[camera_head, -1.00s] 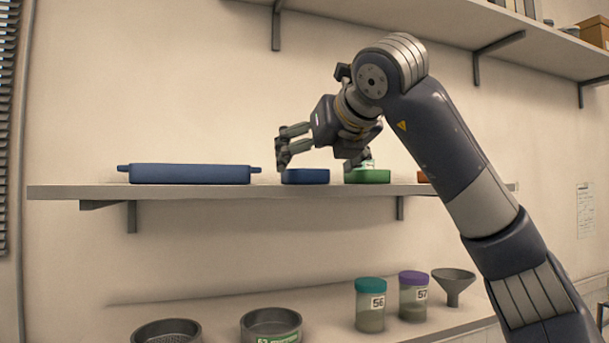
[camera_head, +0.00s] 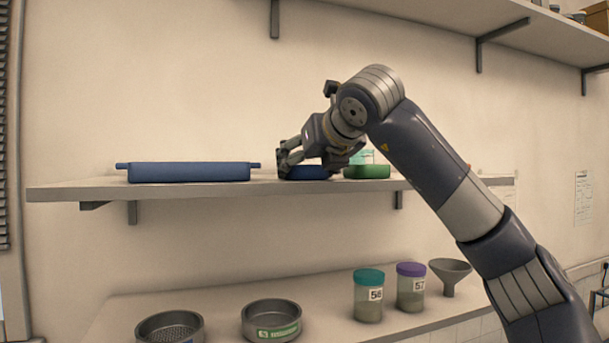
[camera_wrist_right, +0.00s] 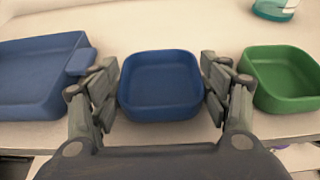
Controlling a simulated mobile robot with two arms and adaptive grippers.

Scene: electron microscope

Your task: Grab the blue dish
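The small blue dish (camera_head: 308,173) sits on the middle shelf, partly covered by my right gripper in the head view. In the right wrist view the blue dish (camera_wrist_right: 160,84) is square with rounded corners and empty. My right gripper (camera_wrist_right: 161,92) has one finger on each side of it. The fingers are spread about as wide as the dish, close to its walls. Small gaps seem to show, and I cannot tell for certain whether they touch. In the head view my right gripper (camera_head: 306,167) is down at shelf height. My left gripper is not in view.
A large blue tray (camera_head: 190,172) stands left of the dish, its handle close to one finger in the wrist view. A green dish (camera_head: 367,171) stands to the right. Lidded jars (camera_head: 369,297), sieves (camera_head: 271,320) and a funnel (camera_head: 450,275) stand on the lower surface.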

